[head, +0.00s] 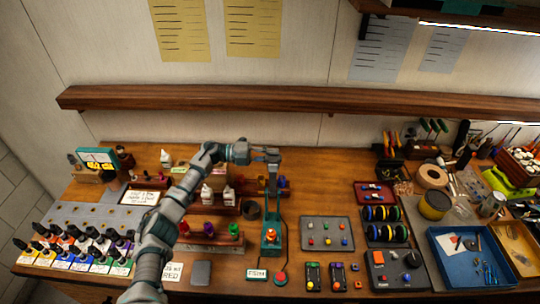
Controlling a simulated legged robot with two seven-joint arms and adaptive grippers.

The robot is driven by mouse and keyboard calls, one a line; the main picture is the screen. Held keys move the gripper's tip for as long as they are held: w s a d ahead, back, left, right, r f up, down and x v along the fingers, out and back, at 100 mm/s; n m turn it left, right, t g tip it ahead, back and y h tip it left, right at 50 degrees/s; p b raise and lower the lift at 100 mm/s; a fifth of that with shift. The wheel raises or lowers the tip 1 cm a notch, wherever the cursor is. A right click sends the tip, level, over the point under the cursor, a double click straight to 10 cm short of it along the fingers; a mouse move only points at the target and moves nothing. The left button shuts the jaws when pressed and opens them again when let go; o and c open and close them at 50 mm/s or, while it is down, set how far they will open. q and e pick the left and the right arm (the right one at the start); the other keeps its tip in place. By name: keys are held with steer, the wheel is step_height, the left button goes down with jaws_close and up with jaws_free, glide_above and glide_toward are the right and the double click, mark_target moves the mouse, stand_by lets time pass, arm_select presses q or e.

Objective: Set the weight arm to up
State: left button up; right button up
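My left arm reaches up from the bottom edge, and its gripper (272,170) hangs over the rear middle of the bench. Its fingers are too small to tell whether they are open or shut. Below it stands a small teal device (271,243) with an orange part in its middle. A dark upright part rises from it toward the gripper. I cannot make out for sure which part is the weight arm, or whether it is up or down. I cannot tell whether the gripper touches the device. My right gripper is not in view.
A "FSIM" label (257,274) and a red round button (281,278) lie in front of the device. A grey tray (327,246) is to its right. Bottle racks (216,239) stand to its left. A long wooden shelf (300,100) crosses the wall behind.

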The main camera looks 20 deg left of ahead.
arm_select(q)
steer(key=o, duration=0.4)
steer(key=shift+w+f, duration=0.1)
steer(key=shift+f, duration=0.15)
steer(key=shift+w+d+f, duration=0.1)
steer(key=shift+w, duration=0.15)
steer(key=shift+s, duration=0.1)
steer(key=v, duration=1.2)
steer(key=shift+w, duration=0.2)
